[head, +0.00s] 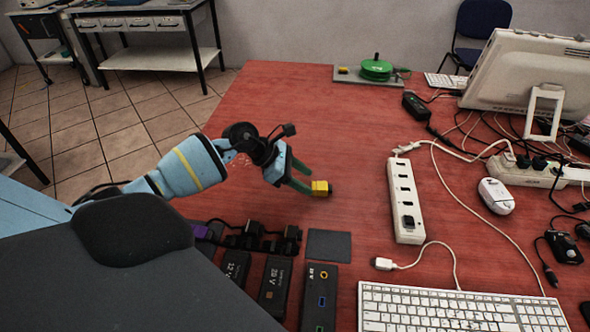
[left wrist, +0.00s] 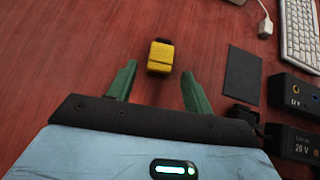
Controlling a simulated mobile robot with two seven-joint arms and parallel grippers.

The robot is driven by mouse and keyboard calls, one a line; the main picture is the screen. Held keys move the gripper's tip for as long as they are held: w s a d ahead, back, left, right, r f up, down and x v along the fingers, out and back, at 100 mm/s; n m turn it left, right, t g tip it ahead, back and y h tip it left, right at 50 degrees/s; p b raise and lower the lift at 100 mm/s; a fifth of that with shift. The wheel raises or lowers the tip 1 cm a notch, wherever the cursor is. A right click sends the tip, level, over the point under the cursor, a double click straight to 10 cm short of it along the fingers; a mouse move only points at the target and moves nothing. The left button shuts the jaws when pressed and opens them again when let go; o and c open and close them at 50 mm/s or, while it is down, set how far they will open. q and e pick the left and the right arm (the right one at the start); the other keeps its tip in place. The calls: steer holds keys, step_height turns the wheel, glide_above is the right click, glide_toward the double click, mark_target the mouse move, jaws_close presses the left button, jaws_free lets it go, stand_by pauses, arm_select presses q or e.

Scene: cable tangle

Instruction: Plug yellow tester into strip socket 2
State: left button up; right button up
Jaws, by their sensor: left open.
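The yellow tester (head: 320,188) is a small yellow block with a dark end, lying on the red table left of the power strip. In the left wrist view the tester (left wrist: 160,56) lies just beyond and between the fingertips. My left gripper (head: 302,176) is open and empty, its green fingers pointing at the tester; it also shows in the left wrist view (left wrist: 157,75). The white power strip (head: 405,190) has a row of dark sockets, with a black plug-like piece (head: 408,222) at its near end. Socket numbers cannot be read. My right gripper is out of view.
Black power adapters (head: 275,280) and a dark square pad (head: 329,245) lie along the near edge. A white keyboard (head: 455,308), USB cable end (head: 383,264) and mouse (head: 496,195) are to the right. A second strip (head: 530,175) lies among cables. The table's middle is clear.

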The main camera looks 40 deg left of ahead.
mark_target(314, 185)
arm_select(q)
steer(key=shift+b+x, duration=0.75)
steer(key=shift+x, duration=0.7)
steer(key=shift+w+d+f, duration=0.15)
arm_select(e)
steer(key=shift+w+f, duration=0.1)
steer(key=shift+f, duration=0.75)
